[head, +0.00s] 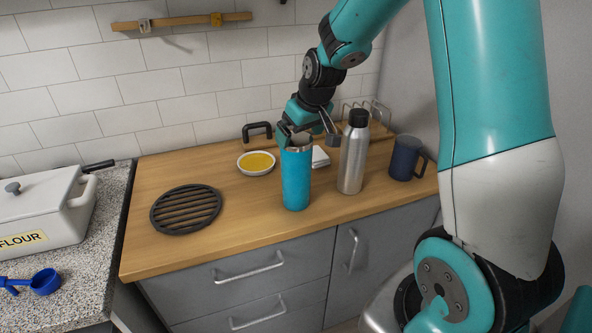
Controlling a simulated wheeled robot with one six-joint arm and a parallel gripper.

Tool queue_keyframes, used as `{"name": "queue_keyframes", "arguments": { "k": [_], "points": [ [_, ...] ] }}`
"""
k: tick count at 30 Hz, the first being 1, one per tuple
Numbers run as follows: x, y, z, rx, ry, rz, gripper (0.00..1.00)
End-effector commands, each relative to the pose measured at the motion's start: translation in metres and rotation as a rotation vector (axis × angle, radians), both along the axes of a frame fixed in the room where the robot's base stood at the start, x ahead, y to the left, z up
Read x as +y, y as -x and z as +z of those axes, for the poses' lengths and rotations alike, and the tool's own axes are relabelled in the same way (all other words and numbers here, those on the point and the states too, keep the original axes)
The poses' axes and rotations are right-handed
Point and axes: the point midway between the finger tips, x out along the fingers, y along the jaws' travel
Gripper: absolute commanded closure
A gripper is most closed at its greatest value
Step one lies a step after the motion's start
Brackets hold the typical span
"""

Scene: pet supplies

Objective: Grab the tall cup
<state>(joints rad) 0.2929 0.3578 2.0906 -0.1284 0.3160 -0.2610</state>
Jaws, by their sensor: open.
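The tall cup, a blue tumbler (296,182), stands upright on the wooden counter, near its front edge. My gripper (309,138) is at the height of its rim, with its jaws open and one finger to the right of the rim. The other finger overlaps the rim's left side in the picture. I cannot tell whether either finger touches the cup. Nothing is seen held in the jaws.
A steel bottle with a black cap (353,155) stands close on the right, with a dark blue mug (404,159) beyond it. A bowl of yellow food (257,163) is behind left. A black trivet (186,209) lies left. The counter (240,225) is clear in front.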

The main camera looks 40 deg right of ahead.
Motion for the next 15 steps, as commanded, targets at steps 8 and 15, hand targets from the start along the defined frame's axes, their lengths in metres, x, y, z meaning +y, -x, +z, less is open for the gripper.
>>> {"name": "queue_keyframes", "arguments": {
  "k": [8,15],
  "points": [
    [0.004,-0.016,-0.033,0.004,-0.001,0.000,0.00],
    [0.004,-0.019,-0.044,0.001,0.000,0.000,0.00]
  ]
}}
